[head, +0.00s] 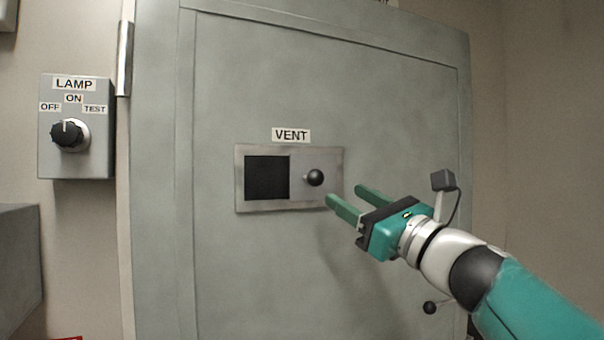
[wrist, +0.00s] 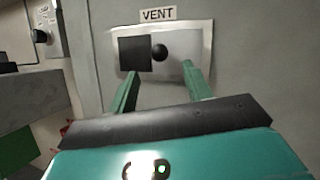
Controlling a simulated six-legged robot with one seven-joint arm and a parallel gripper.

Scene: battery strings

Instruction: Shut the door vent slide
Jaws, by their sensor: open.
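The vent slide is set in a grey door (head: 400,120) under a VENT label (head: 291,135). Its metal frame (head: 268,207) has a dark opening (head: 266,178) on the left and a plate with a black ball knob (head: 315,177) on the right. In the wrist view the opening (wrist: 134,54) and the knob (wrist: 159,53) also show. My gripper (head: 345,198) is open and empty, to the right of and below the knob in the head view. In the wrist view the knob lies beyond and between the two green fingers, apart from them.
A LAMP switch box (head: 76,150) with a black rotary knob (head: 70,135) is on the wall left of the door. Another black knob (head: 430,308) sits low on the door, near my arm. The door face around the vent is clear.

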